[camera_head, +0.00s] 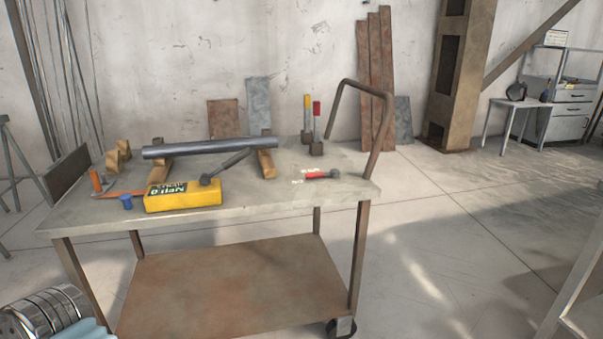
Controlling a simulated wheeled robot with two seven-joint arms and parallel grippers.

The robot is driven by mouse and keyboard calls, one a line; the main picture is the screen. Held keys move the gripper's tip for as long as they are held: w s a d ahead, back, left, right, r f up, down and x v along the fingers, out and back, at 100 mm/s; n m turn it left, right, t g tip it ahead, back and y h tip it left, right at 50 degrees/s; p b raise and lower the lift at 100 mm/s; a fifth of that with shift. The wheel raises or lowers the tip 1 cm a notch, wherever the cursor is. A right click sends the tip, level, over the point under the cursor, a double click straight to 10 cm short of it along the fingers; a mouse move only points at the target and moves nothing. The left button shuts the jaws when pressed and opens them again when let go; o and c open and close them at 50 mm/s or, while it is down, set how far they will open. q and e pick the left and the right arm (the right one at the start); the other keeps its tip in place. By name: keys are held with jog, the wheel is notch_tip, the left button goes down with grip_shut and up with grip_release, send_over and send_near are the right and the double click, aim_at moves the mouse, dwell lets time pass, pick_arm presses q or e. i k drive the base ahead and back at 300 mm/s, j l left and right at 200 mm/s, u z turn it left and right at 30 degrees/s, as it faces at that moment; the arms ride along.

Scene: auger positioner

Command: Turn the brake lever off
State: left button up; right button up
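A short lever with a red grip (317,175) and a dark end lies low over the right part of the cart's worktop (230,212). Small white markings, too small to read, are beside it. Two upright levers stand at the back right of the worktop, one with a yellow grip (307,102) and one with a red grip (317,108). I cannot tell for sure which is the brake lever. Neither of my grippers shows in the head view.
A yellow block (183,196) with a dark angled handle sits at the worktop's front. Behind it a grey pipe (205,147) rests on wooden blocks. A blue item (126,202) and orange-handled tool (97,181) lie left. A bent rail (384,125) rises at the right edge.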

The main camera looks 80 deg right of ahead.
aim_at(334, 172)
jog(key=z, duration=3.05)
